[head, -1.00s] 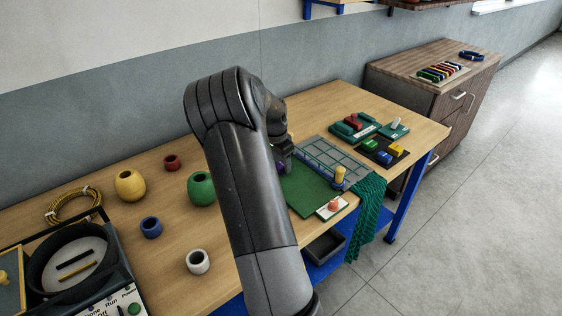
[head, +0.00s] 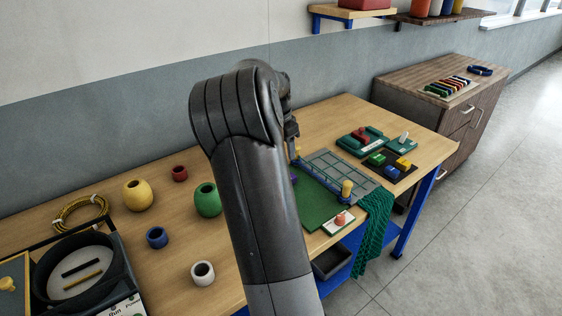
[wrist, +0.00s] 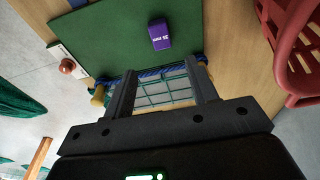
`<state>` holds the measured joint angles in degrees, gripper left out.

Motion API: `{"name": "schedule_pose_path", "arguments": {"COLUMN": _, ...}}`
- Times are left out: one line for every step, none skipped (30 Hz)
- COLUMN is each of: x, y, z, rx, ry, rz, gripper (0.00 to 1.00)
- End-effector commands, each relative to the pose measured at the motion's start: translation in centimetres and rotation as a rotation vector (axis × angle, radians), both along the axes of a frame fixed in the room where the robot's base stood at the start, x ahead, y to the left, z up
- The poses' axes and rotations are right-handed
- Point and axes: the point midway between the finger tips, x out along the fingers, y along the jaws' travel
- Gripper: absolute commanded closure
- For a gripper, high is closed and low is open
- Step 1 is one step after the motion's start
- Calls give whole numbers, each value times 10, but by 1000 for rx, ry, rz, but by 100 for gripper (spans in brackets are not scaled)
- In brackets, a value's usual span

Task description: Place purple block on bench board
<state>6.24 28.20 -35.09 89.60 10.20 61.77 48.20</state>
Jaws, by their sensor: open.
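The purple block (wrist: 159,35) lies flat on the green board (wrist: 115,40) in the wrist view, with white lettering on it. In the head view, a small part of the purple block (head: 294,179) shows beside my arm, on the green board (head: 318,203). My gripper (wrist: 163,85) is open and empty, its two fingers apart. The block lies beyond the fingertips, not between them. In the head view my gripper (head: 292,148) is above the bench and partly hidden by my arm.
A grey gridded panel (head: 338,172) with a blue rail and yellow knob (head: 347,186) borders the green board. A white card with a pink knob (head: 341,221) and a green net (head: 374,225) are at the front. A red basket (wrist: 285,45) shows right in the wrist view.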

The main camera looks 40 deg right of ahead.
Motion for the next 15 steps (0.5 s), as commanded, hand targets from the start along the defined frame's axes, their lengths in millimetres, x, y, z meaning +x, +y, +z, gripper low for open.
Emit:
{"name": "schedule_pose_path", "arguments": {"x": -1, "y": 3, "z": 4, "rx": 3, "ry": -4, "rz": 7, "gripper": 47}}
{"name": "schedule_pose_path", "arguments": {"x": -1, "y": 5, "z": 7, "rx": 5, "ry": -7, "rz": 14, "gripper": 47}}
{"name": "schedule_pose_path", "arguments": {"x": -3, "y": 10, "z": 10, "rx": 11, "ry": -14, "rz": 29, "gripper": 47}}
{"name": "schedule_pose_path", "arguments": {"x": -5, "y": 15, "z": 13, "rx": 17, "ry": -19, "rz": 45, "gripper": 47}}
{"name": "schedule_pose_path", "arguments": {"x": -7, "y": 21, "z": 17, "rx": 23, "ry": -27, "rz": 66, "gripper": 47}}
{"name": "schedule_pose_path", "arguments": {"x": -10, "y": 30, "z": 23, "rx": 32, "ry": -39, "rz": 98, "gripper": 47}}
{"name": "schedule_pose_path", "arguments": {"x": -14, "y": 38, "z": 28, "rx": 39, "ry": -49, "rz": 128, "gripper": 47}}
{"name": "schedule_pose_path", "arguments": {"x": -17, "y": 47, "z": 33, "rx": 47, "ry": -59, "rz": 159, "gripper": 47}}
{"name": "schedule_pose_path", "arguments": {"x": -22, "y": 60, "z": 39, "rx": 57, "ry": -74, "rz": 205, "gripper": 47}}
{"name": "schedule_pose_path", "arguments": {"x": -26, "y": 70, "z": 45, "rx": 63, "ry": -85, "rz": 242, "gripper": 47}}
{"name": "schedule_pose_path", "arguments": {"x": -31, "y": 81, "z": 50, "rx": 69, "ry": -96, "rz": 278, "gripper": 47}}
{"name": "schedule_pose_path", "arguments": {"x": -37, "y": 94, "z": 56, "rx": 74, "ry": -110, "rz": 327, "gripper": 47}}
{"name": "schedule_pose_path", "arguments": {"x": -42, "y": 103, "z": 60, "rx": 77, "ry": -119, "rz": 365, "gripper": 47}}
{"name": "schedule_pose_path", "arguments": {"x": -47, "y": 113, "z": 64, "rx": 79, "ry": -130, "rz": 403, "gripper": 47}}
{"name": "schedule_pose_path", "arguments": {"x": -54, "y": 126, "z": 70, "rx": 81, "ry": -143, "rz": 452, "gripper": 47}}
